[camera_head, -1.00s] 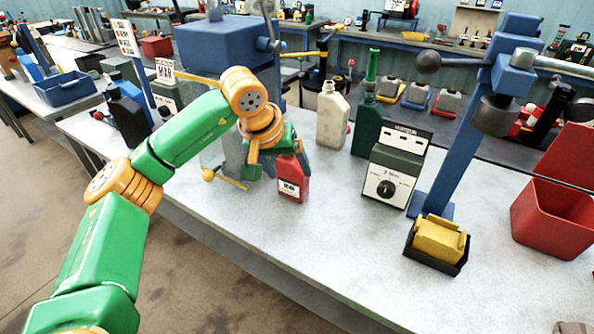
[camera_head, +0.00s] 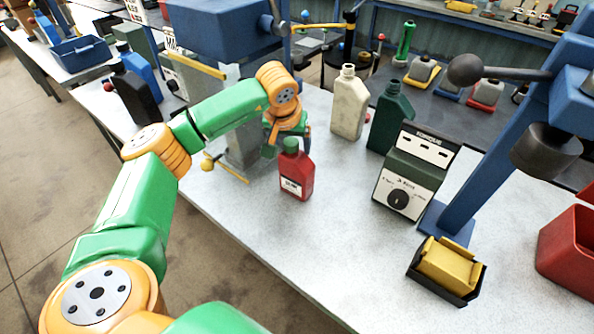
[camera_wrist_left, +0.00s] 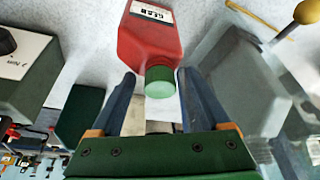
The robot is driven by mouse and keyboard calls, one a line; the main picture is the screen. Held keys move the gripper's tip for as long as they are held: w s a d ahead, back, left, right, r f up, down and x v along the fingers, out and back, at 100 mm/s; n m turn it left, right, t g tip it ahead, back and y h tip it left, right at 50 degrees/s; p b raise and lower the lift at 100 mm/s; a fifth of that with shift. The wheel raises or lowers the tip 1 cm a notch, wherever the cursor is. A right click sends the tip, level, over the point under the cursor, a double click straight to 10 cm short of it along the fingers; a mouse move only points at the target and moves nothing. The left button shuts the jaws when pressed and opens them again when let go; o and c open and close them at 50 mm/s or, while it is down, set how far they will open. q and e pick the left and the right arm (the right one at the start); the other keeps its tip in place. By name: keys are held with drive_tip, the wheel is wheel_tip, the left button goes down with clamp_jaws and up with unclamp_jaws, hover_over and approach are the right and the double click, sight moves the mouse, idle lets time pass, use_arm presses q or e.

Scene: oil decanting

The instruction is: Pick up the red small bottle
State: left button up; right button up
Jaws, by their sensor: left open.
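The red small bottle (camera_head: 296,177) stands upright on the grey bench, with a green cap and a white label. My right gripper is out of view.
Behind the bottle stand a cream bottle (camera_head: 348,105) and a dark green bottle (camera_head: 389,118). A torque tester (camera_head: 414,170) and a blue press (camera_head: 480,165) stand to the right. A yellow-knobbed lever (camera_head: 208,164) is at the left.

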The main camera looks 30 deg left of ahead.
use_arm(q)
drive_tip(key=shift+c, duration=0.5)
drive_tip(key=shift+s+d+r, duration=0.1)
drive_tip(key=shift+s, duration=0.1)
drive_tip(key=c, duration=0.7)
clamp_jaws()
drive_tip(key=shift+r, duration=0.1)
